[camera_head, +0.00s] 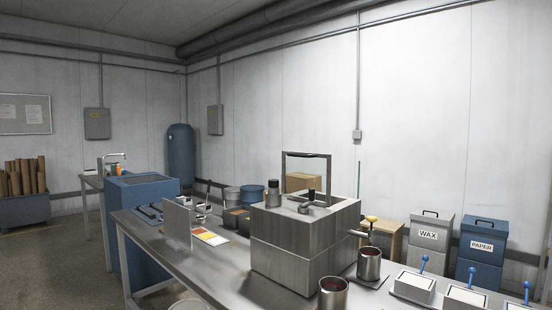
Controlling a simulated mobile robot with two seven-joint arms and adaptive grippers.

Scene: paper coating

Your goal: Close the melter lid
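A large two-tier brushed-steel box (283,268), which looks like the melter, stands on the steel table right of the picture's middle. An upright rectangular frame with a dark top bar (307,154) rises from its top. I cannot tell whether this frame is the raised lid or a handle. Small dark knobs and a grey cylinder (272,187) stand on the top. The inside of the box is not visible. Neither of my grippers is in view.
Two steel pots with dark red contents, one in front (333,294) and one to the right (369,264), stand near the box. WAX (428,250) and PAPER (481,259) bins are at right.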

